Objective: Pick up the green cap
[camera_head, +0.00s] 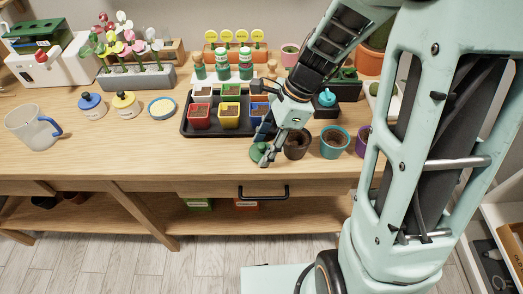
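A small green cap (258,152) is on or just above the wooden table near its front edge, partly covered by my fingers. My gripper (263,149) reaches down to it from the upper right, with its fingertips at the cap. The fingers look somewhat apart, with the cap at or between them. I cannot tell whether they are closed on it or only around it.
A dark tray (187,128) with several coloured pots stands just behind the cap. A dark pot (297,144) and a teal pot (335,142) stand to the right. A glass mug (32,127) is far left. The table left of the cap is clear.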

